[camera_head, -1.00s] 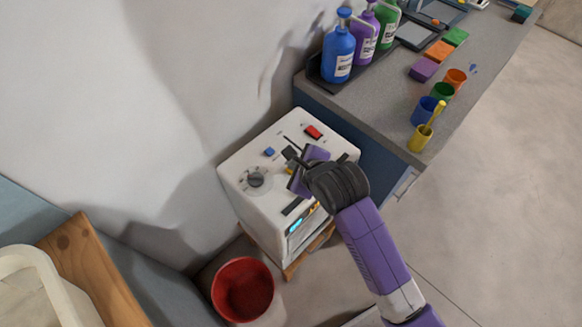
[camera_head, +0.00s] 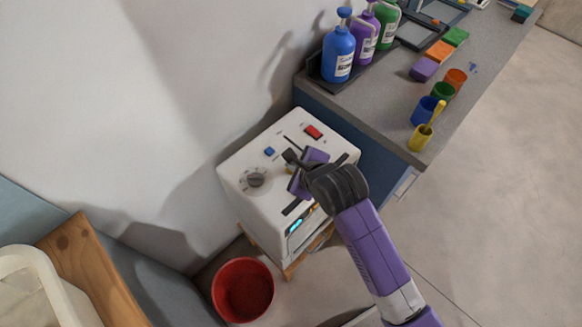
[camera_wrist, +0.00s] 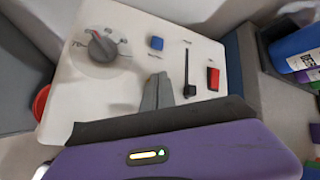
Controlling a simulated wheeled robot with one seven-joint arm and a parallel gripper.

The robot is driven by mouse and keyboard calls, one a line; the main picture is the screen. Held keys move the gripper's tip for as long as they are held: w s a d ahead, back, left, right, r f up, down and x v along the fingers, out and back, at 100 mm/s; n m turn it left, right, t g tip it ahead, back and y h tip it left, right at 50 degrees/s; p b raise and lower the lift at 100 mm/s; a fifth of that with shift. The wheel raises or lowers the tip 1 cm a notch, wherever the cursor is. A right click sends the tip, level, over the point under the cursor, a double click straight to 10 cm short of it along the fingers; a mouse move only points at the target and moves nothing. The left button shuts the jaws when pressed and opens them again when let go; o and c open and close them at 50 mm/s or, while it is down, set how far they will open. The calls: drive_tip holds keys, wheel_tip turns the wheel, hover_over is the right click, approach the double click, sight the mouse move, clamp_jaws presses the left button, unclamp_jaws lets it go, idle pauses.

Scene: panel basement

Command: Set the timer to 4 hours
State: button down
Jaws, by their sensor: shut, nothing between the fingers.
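A white box-shaped panel unit (camera_head: 238,165) stands against the wall. Its round grey dial (camera_head: 256,180) is at the left of the top face; it also shows in the wrist view (camera_wrist: 101,47), with printed marks around it too small to read surely. A blue button (camera_wrist: 157,43), a black slider in a slot (camera_wrist: 188,88) and a red switch (camera_wrist: 213,78) sit to the dial's right. My gripper (camera_head: 289,156) is shut and empty over the top face. In the wrist view its fingertips (camera_wrist: 157,82) lie below the blue button, right of the dial and apart from it.
A small lit blue display (camera_head: 295,227) is on the unit's front. A red bucket (camera_head: 243,290) stands on the floor below. A grey counter (camera_head: 400,105) to the right carries bottles, cups and blocks. A wooden board (camera_head: 95,275) is at lower left.

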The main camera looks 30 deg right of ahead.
drive_tip(key=shift+f, duration=0.5)
idle(0.3)
idle(0.4)
drive_tip(key=shift+r+p, duration=0.8)
drive_tip(key=shift+r, duration=0.1)
wheel_tip(320, 180, up, 5)
drive_tip(key=p, duration=0.5)
drive_tip(key=shift+r, duration=0.1)
idle(0.5)
